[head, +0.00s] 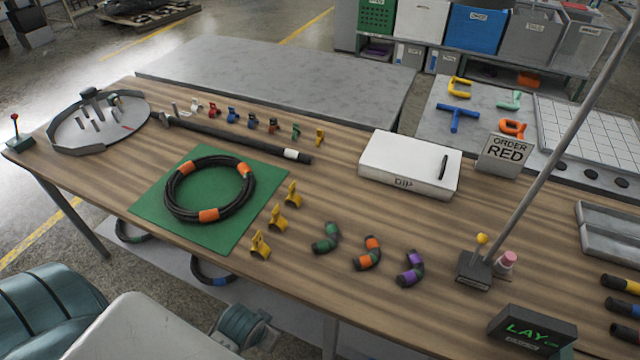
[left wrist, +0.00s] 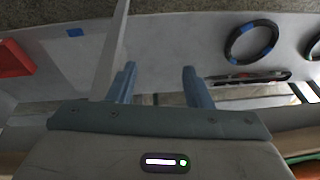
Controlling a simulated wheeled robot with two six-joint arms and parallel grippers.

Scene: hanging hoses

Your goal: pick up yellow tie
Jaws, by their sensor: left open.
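In the head view, a small yellow tie (head: 319,137) stands at the right end of a row of coloured ties on the wooden table. Three larger yellow clip-like pieces, the upper one (head: 293,194), the middle one (head: 277,217) and the lower one (head: 260,246), stand along the right side of the green mat (head: 144,209). I cannot tell which yellow piece is meant. My left gripper (left wrist: 159,68) shows in the left wrist view with its two blue fingers apart and nothing between them. No yellow piece shows there. My right gripper is not in view.
A black hose coil with orange bands (head: 208,215) lies on the mat. A long dark rod (head: 235,138) lies behind it. A white box (head: 408,165) and several short hose pieces (head: 367,253) are to the right. The left wrist view shows another coil (left wrist: 233,48) on a grey surface.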

